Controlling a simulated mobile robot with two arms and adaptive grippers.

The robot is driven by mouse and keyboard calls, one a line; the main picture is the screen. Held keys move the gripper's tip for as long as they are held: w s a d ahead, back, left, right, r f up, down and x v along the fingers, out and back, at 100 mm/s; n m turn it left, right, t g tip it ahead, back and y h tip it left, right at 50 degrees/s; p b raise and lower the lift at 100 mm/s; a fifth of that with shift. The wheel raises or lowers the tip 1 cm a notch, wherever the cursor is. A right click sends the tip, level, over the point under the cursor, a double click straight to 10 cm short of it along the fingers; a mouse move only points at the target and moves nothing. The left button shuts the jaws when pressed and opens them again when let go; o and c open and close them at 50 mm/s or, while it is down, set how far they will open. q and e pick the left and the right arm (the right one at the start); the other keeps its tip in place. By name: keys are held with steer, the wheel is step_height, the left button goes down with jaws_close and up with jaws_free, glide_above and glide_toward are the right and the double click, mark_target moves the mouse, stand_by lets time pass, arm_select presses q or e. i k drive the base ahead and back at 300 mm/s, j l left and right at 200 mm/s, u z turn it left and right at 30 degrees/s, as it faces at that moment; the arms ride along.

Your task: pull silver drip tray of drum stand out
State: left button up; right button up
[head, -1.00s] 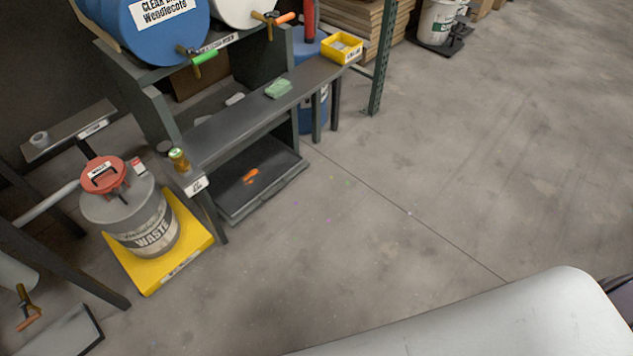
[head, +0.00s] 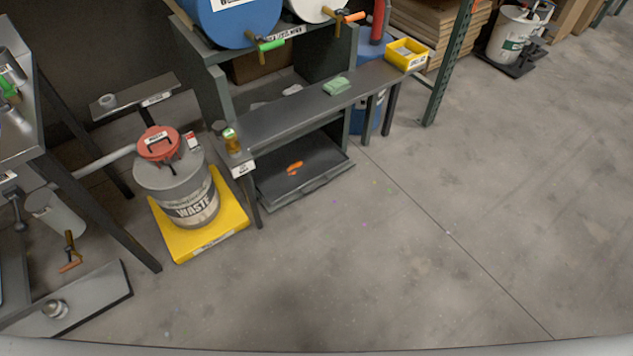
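A silver-grey tray (head: 108,291) lies low at the lower left, below a grey drum (head: 55,213) and a tap with an orange handle (head: 70,254). A small round metal fitting (head: 55,308) sits on it, and the left picture edge cuts the tray off. A dark grey tray (head: 318,183) lies on the floor under the drum stand (head: 300,108), with an orange item (head: 295,167) in it. The stand carries a blue drum (head: 225,22) with a green-handled tap (head: 268,45). Neither of my grippers is in view.
A grey waste can (head: 180,185) with a red lid stands on a yellow base (head: 205,243) between the two trays. A dark table leg (head: 125,235) rises beside the silver-grey tray. The concrete floor to the right is open.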

mark_target(284, 171)
steer(key=i+j+z, duration=0.2)
steer(key=i, duration=0.4)
steer(key=i+z, duration=0.2)
steer(key=i, duration=0.45)
